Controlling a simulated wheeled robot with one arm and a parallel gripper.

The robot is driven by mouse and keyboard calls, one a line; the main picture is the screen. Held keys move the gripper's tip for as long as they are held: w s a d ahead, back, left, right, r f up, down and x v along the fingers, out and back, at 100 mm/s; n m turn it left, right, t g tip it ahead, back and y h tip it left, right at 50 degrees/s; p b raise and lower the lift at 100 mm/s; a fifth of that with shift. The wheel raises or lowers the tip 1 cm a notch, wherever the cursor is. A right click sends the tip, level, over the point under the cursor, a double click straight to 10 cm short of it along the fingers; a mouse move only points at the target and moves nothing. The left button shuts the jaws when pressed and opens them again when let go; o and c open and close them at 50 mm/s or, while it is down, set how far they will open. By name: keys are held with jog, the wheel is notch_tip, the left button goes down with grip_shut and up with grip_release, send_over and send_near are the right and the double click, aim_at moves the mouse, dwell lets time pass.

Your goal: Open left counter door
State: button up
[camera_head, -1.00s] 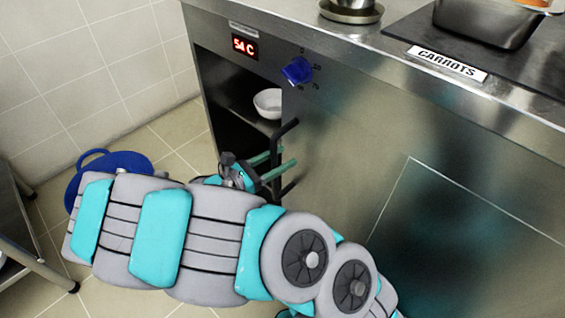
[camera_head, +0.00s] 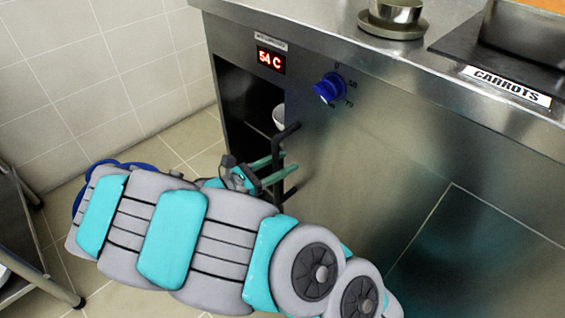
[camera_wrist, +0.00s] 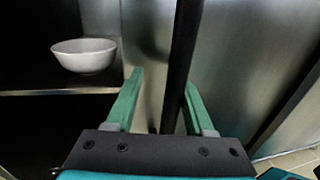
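The left counter door (camera_head: 335,165) is a steel panel with a dark bar handle (camera_head: 285,133) near its left edge. A dark opening (camera_head: 243,105) shows to the left of it, so the door stands partly open. My gripper (camera_head: 284,165) reaches the handle from the left front. In the wrist view, the green fingers of my gripper (camera_wrist: 163,78) are apart, with the handle (camera_wrist: 181,60) upright between them, nearer the right finger. Whether a finger touches it is unclear. The door surface (camera_wrist: 240,55) lies right of the handle.
A white bowl (camera_wrist: 85,55) sits on a shelf (camera_wrist: 60,92) inside the opening. A blue knob (camera_head: 329,87) and a 54 C display (camera_head: 270,60) are on the counter front. A metal rack (camera_head: 35,245) stands at the left. A blue object (camera_head: 122,165) lies behind my arm.

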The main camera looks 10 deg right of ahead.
jog(key=p+v, duration=0.3)
jog(key=v, duration=0.5)
jog(key=shift+a, duration=0.35)
dwell(0.4)
jog(key=shift+s, duration=0.15)
jog(key=shift+r+p, duration=0.1)
jog(key=shift+p, duration=0.45)
